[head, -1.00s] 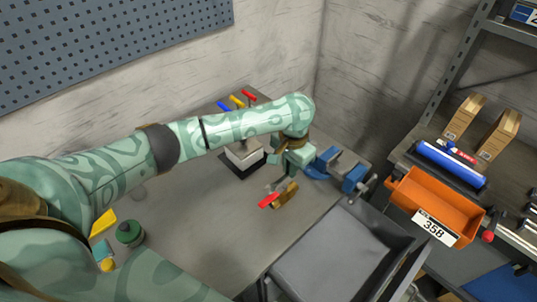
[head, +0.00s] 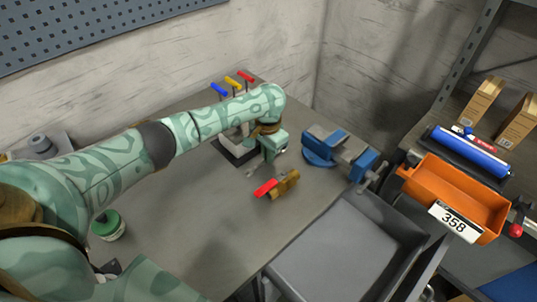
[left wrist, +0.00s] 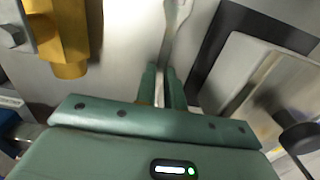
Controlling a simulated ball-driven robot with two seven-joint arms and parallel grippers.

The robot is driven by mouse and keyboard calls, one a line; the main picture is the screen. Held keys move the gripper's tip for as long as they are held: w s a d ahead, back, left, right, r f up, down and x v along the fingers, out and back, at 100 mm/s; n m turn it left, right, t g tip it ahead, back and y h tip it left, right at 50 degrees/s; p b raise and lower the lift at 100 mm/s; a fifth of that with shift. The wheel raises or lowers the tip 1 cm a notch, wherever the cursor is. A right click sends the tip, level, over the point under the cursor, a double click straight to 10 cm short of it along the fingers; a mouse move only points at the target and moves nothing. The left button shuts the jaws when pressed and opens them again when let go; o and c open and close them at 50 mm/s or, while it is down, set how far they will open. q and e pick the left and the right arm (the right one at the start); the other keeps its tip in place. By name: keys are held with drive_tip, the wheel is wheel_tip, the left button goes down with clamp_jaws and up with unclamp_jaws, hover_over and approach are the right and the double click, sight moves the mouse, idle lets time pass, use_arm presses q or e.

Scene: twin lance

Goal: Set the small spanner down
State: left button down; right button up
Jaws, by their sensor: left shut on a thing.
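My left gripper (head: 262,163) is shut on the small spanner, low over the grey workbench (head: 190,230). The grey metal spanner (left wrist: 174,28) extends from between the fingertips (left wrist: 168,80) in the left wrist view; its far end is cut off by the frame's top edge. In the head view only a small grey bit of the spanner (head: 251,173) shows below the gripper. I cannot tell whether it touches the bench. My right gripper is not in view.
A brass valve with a red handle (head: 287,183) lies close right of the gripper. A blue vise (head: 340,153) stands further right. A tool stand with a dark base (head: 236,158) is just behind. A grey tray (head: 340,258) is at front right.

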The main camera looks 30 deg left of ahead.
use_arm(q)
drive_tip(key=c, duration=1.5)
unclamp_jaws()
drive_tip(key=shift+f, duration=0.1)
drive_tip(key=shift+r, duration=0.2)
wheel_tip(320, 180, up, 12)
drive_tip(key=p, duration=0.5)
drive_tip(key=shift+p, duration=0.4)
